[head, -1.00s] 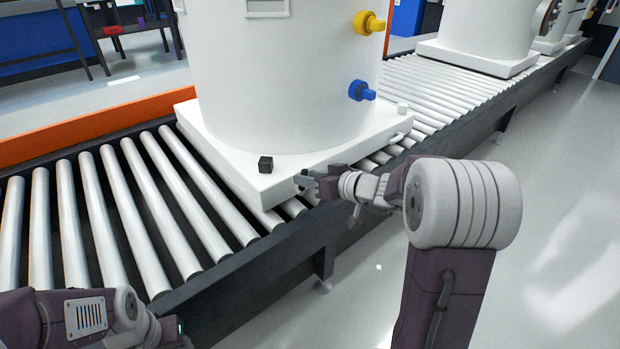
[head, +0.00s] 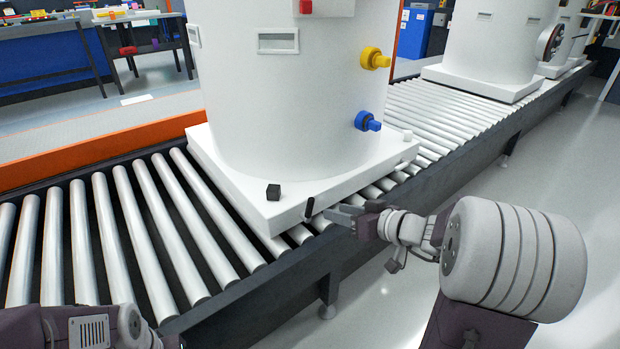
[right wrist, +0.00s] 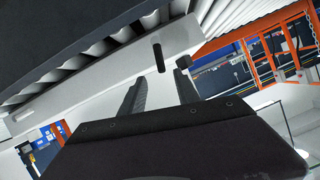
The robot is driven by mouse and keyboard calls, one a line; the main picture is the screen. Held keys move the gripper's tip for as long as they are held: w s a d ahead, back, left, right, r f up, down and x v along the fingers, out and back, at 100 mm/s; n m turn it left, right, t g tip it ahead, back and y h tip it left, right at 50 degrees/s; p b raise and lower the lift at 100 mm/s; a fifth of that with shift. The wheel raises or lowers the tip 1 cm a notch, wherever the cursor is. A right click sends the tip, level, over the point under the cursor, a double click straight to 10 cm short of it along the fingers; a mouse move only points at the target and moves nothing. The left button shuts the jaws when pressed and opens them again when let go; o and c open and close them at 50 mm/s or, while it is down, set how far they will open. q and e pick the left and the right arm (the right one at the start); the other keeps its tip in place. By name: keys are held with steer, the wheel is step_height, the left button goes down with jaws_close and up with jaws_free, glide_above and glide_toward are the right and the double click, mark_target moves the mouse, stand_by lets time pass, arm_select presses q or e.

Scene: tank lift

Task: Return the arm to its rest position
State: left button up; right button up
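The large white tank (head: 285,100) stands on its square white base (head: 237,185) on the roller conveyor. A black peg (head: 310,208) stands at the base's front edge and also shows in the right wrist view (right wrist: 158,57). My right gripper (head: 333,213) is just right of the peg. In the right wrist view its two fingers (right wrist: 160,80) are apart, with nothing between them, and the peg is beyond their tips. My left arm shows at lower left; its gripper is out of frame.
The conveyor (head: 130,230) runs from lower left to upper right, with a dark side rail and an orange far rail (head: 100,153). Yellow (head: 374,59) and blue (head: 367,122) valves stick out of the tank. Another tank (head: 487,40) stands farther back. Open floor lies at right.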

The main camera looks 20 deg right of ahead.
steer(key=s+a+r+n+g+y+p, duration=0.2)
steer(key=a+r+n+p, duration=0.15)
steer(key=a, duration=0.35)
steer(key=s+a+r+n+g+y+p, duration=0.1)
steer(key=a+r+n+g+y+p, duration=0.1)
steer(key=a+p, duration=0.35)
steer(key=s+a+f+g+h+p, duration=0.2)
steer(key=s+f+g+h, duration=0.15)
steer(key=s, duration=0.35)
steer(key=s+a+f+g+h+p, duration=0.1)
steer(key=s+f+g+h+p, duration=0.15)
steer(key=s+g, duration=0.4)
steer(key=d+f+m+t+h, duration=0.3)
steer(key=d+f+m+h, duration=0.1)
steer(key=d+m, duration=0.4)
step_height(320, 180, up, 38)
steer(key=p, duration=3.7)
steer(key=shift+d, duration=0.3)
